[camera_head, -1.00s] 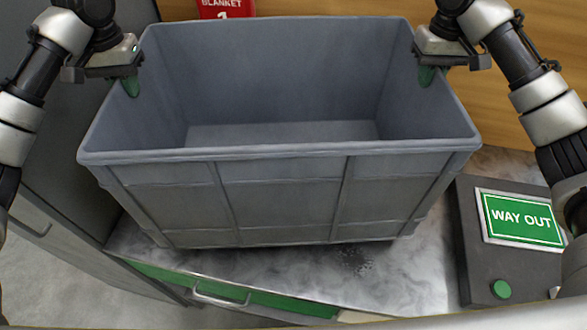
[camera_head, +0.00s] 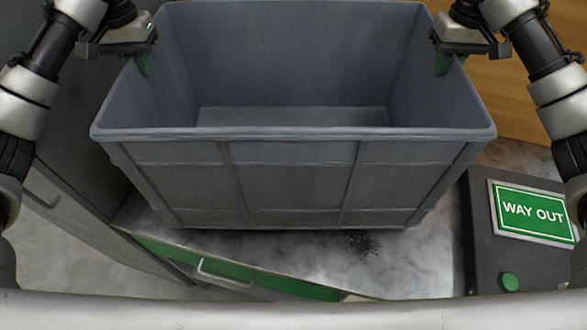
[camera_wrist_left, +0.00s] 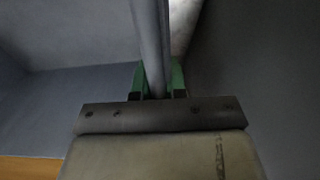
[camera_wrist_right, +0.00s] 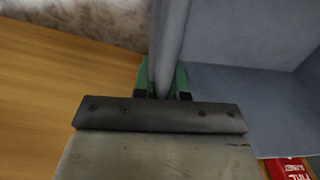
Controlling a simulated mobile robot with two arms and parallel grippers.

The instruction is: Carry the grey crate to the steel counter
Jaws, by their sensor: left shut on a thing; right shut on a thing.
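The grey crate (camera_head: 290,180) is empty and roughly level in the head view, over the marbled grey top of the steel counter (camera_head: 400,262). Whether its base touches the top or hangs just above it, I cannot tell. My left gripper (camera_head: 144,62) is shut on the crate's left rim; in the left wrist view its green fingers (camera_wrist_left: 158,80) straddle the wall. My right gripper (camera_head: 442,60) is shut on the right rim, and its green fingers (camera_wrist_right: 165,80) straddle that wall in the right wrist view.
A dark box with a green WAY OUT sign (camera_head: 533,211) and a green button (camera_head: 509,282) stands right of the crate. A dark grey cabinet (camera_head: 70,215) is at the left. A drawer handle (camera_head: 225,277) is on the counter's front. A red sign (camera_wrist_right: 290,168) shows in the right wrist view.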

